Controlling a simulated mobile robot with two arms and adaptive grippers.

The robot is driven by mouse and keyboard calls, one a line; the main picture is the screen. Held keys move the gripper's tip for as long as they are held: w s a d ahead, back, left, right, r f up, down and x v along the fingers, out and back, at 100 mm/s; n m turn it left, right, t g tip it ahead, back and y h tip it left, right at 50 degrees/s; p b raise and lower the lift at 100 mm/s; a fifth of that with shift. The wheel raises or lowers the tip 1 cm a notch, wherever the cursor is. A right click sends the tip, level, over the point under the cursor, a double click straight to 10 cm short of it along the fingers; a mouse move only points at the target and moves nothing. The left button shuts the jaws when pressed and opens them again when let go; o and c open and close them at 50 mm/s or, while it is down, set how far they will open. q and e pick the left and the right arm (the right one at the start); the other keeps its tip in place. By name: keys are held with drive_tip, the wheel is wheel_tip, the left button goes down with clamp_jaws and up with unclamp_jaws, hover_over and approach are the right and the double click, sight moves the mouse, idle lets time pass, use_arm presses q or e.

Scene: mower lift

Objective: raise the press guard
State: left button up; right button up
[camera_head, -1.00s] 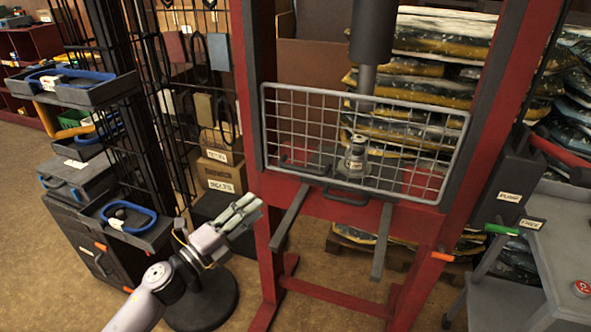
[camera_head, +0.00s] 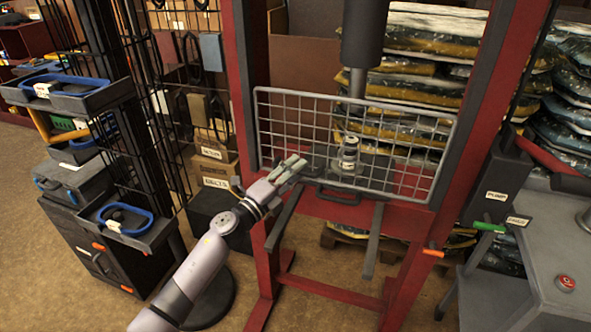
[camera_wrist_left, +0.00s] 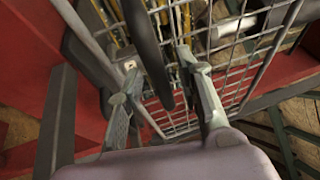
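The press guard (camera_head: 325,101), a grey-framed wire mesh panel, stands lowered across the front of the red press. Its dark handle (camera_head: 338,196) is at the lower edge. My left gripper (camera_head: 296,165) is in front of the guard's lower left part, up and left of the handle. In the left wrist view my left gripper (camera_wrist_left: 158,68) has its fingers spread, with the dark handle (camera_wrist_left: 148,50) crossing the view between and beyond them. The mesh of the guard (camera_wrist_left: 225,65) lies behind. Contact with the handle cannot be told. My right gripper is not in view.
Behind the mesh a metal part (camera_head: 349,155) stands under the press ram (camera_head: 362,40). Two dark bars (camera_head: 373,242) jut forward below the guard. A rack with trays (camera_head: 75,92) stands left, a grey cart (camera_head: 540,265) right. The floor in front is open.

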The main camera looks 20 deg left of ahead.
use_arm(q)
drive_tip(key=shift+w+d, duration=0.1)
drive_tip(key=shift+w, duration=0.1)
clamp_jaws()
idle(0.4)
idle(0.4)
